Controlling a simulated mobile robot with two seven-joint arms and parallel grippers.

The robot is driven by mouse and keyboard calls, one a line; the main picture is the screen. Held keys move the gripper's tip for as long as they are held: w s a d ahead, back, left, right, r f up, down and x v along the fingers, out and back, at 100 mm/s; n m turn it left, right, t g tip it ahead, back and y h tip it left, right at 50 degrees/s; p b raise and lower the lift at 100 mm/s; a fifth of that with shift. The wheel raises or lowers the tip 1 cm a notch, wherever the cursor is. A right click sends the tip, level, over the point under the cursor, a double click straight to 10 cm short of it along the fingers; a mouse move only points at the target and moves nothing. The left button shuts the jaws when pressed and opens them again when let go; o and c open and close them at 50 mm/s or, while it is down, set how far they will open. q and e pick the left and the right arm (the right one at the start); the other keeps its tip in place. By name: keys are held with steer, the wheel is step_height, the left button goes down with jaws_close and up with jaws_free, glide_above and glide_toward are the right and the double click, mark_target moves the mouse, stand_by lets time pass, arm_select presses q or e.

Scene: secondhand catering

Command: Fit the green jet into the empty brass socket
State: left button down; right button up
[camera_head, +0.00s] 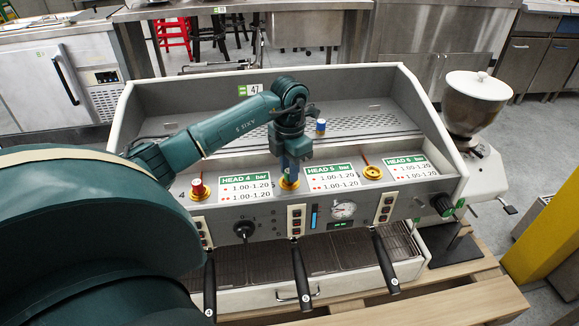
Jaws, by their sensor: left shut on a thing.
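My left gripper (290,172) points down over the middle brass socket (290,184), between the HEAD 4 and HEAD 5 labels on the coffee machine's sloped panel. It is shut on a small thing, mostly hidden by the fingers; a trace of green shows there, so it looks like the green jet. I cannot tell whether its tip is inside the socket or just above it. A red-topped jet (197,187) sits in the left brass socket. The right brass socket (373,173) shows a dark centre, with a small orange-red piece by it. My right gripper is not in view.
A blue-topped jet (320,126) stands on the perforated top tray (365,122), behind the panel. Raised side walls edge the machine. Several black handles (301,278) stick out in front. A grinder (478,100) stands at the right.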

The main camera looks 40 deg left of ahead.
arm_select(q)
steer(key=shift+r, duration=0.1)
steer(key=c, duration=1.4)
jaws_free()
steer(key=shift+o, duration=1.3)
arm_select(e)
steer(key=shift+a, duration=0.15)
arm_select(q)
step_height(320, 180, up, 20)
steer(key=p, duration=0.8)
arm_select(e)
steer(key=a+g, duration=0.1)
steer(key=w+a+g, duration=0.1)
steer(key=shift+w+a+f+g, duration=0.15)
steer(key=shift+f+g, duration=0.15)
